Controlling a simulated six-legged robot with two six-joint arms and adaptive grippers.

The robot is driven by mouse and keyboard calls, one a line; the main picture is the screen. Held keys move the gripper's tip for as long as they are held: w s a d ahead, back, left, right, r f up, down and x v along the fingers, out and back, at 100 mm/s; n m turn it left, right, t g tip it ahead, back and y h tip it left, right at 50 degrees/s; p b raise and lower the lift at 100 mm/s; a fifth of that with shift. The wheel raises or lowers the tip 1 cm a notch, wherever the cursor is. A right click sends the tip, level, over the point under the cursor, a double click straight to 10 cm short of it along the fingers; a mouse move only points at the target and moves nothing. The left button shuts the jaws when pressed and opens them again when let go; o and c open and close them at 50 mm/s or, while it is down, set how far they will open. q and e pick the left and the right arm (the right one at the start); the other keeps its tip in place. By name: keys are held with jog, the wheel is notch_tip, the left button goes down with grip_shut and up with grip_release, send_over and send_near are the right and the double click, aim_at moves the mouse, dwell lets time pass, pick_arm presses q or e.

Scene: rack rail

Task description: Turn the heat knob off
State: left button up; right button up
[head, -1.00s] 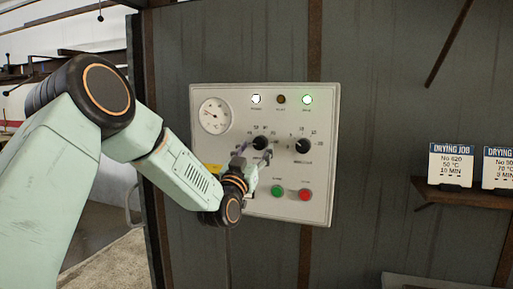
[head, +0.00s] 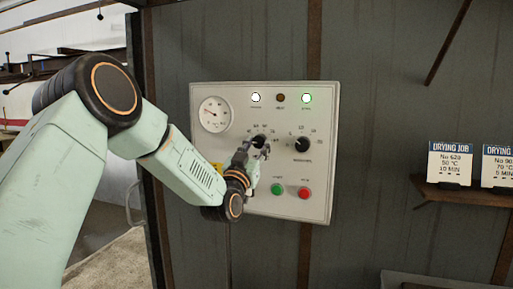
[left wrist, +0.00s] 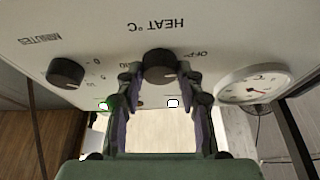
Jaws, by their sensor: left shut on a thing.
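The heat knob (head: 259,141) is a black round knob on the white control panel (head: 210,157), below the lamps. In the left wrist view it shows upside down, under the "HEAT °C" label (left wrist: 155,24), with "OFF" printed to its right there. My left gripper (head: 255,149) reaches it from the lower left. In the left wrist view my left gripper (left wrist: 158,78) has one finger on each side of the heat knob (left wrist: 161,66), shut on it. I cannot read the knob's pointer. My right gripper is not in view.
The minutes knob (head: 302,144) is close on the right. A green button (head: 277,189) and a red button (head: 305,194) are below. A dial gauge (head: 213,114) is at upper left. White and green lamps are lit; the middle one is dark. A shelf (head: 470,194) holds drying job cards.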

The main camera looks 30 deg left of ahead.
pick_arm(q)
jog(key=shift+c, duration=0.9)
jog(key=shift+n+y+b, duration=0.4)
jog(key=shift+n+b, duration=0.2)
jog(key=shift+n, duration=0.1)
jog(key=o, duration=1.2)
jog(key=shift+w, duration=0.1)
jog(key=shift+c, duration=0.2)
jog(key=v, duration=1.2)
jog(key=shift+d+r, duration=0.1)
